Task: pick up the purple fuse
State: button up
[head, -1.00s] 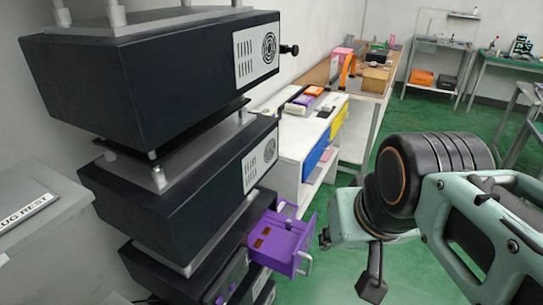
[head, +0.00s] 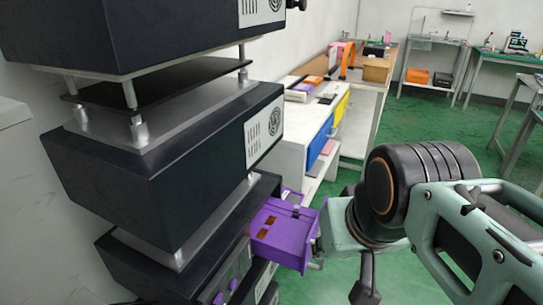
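A purple box-like drawer (head: 285,240) sticks out from the lower black cabinet at the centre of the head view. Its top has two brown-orange openings and a small grey knob. I cannot tell whether a separate purple fuse is in it. Smaller purple parts (head: 226,292) show on the cabinet front below left. The end of my arm (head: 342,232) is right beside the drawer's right side, overlapping or very near it in the picture. My gripper's fingers are not clearly visible, so contact and opening cannot be told.
Black cabinets (head: 165,160) are stacked on the left, with plates and posts between them. A white bench (head: 300,135) with blue and yellow fronts stands behind the drawer. Shelves and tables line the back right. Green floor (head: 420,120) is open at the right.

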aim_at(296, 213)
jog(key=z, duration=0.2)
jog(key=i+l+u, duration=0.2)
jog(key=k+j, duration=0.15)
jog(key=i+l+u, duration=0.35)
jog(key=i+l, duration=0.2)
jog(key=l, duration=0.3)
jog(key=j, duration=0.3)
jog(key=i+j+z, duration=0.15)
jog(key=j, duration=0.1)
